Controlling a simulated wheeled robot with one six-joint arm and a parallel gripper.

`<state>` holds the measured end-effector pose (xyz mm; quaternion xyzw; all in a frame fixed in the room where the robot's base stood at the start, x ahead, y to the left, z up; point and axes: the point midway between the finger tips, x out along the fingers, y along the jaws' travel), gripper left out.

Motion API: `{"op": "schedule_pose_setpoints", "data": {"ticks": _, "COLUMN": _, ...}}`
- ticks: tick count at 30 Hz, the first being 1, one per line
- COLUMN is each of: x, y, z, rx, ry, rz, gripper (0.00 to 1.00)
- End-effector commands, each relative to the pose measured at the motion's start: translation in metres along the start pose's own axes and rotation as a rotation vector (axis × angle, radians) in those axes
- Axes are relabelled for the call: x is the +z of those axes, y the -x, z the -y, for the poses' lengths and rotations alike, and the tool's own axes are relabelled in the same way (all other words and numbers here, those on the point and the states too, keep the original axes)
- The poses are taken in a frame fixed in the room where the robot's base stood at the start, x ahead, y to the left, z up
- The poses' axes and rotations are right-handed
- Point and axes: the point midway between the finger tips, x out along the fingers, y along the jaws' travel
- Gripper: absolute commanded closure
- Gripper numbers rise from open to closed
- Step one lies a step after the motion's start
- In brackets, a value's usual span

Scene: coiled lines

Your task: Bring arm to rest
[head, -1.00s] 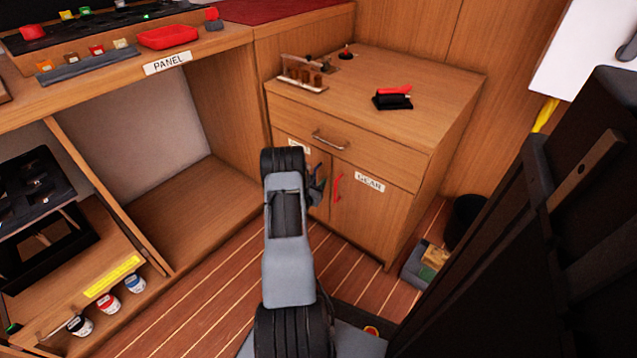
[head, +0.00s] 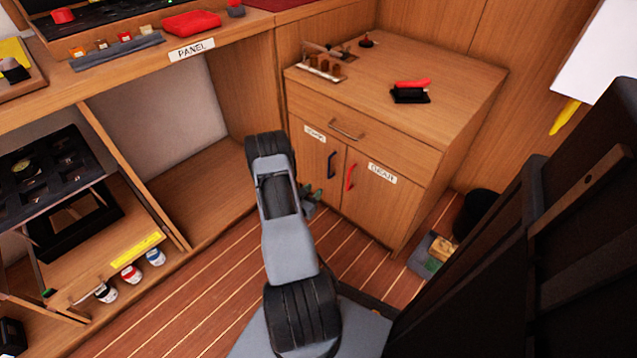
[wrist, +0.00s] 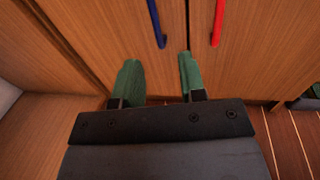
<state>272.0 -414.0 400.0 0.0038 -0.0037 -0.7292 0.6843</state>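My arm (head: 288,245) stands up from its base in the middle of the head view, its links grey and black.
The wooden cabinet (head: 400,140) has a closed drawer and two closed doors. On its top are a red and black item (head: 411,92) and a small rack (head: 322,67). An open shelf unit (head: 190,200) is at left. A dark bin (head: 478,212) stands right.

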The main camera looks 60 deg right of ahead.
Motion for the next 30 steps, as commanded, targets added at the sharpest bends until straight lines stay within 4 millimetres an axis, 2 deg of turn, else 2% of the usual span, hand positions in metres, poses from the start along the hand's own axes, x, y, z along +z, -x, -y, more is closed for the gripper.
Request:
{"op": "schedule_pose_setpoints", "data": {"ticks": 6, "x": 0.0, "y": 0.009, "z": 0.0, "rx": 0.0, "ry": 0.001, "rz": 0.001, "gripper": 0.62}}
{"op": "schedule_pose_setpoints", "data": {"ticks": 24, "x": 0.001, "y": 0.009, "z": 0.0, "rx": -0.001, "ry": 0.0, "rz": 0.001, "gripper": 0.62}}
{"op": "schedule_pose_setpoints", "data": {"ticks": 26, "x": 0.007, "y": 0.009, "z": -0.001, "rx": -0.007, "ry": -0.005, "rz": 0.004, "gripper": 0.62}}
{"op": "schedule_pose_setpoints", "data": {"ticks": 28, "x": 0.026, "y": 0.009, "z": -0.004, "rx": -0.028, "ry": -0.019, "rz": 0.009, "gripper": 0.62}}
{"op": "schedule_pose_setpoints", "data": {"ticks": 29, "x": 0.038, "y": 0.01, "z": -0.006, "rx": -0.043, "ry": -0.03, "rz": 0.011, "gripper": 0.62}}
{"op": "schedule_pose_setpoints", "data": {"ticks": 30, "x": 0.058, "y": 0.011, "z": -0.009, "rx": -0.069, "ry": -0.049, "rz": 0.016, "gripper": 0.62}}
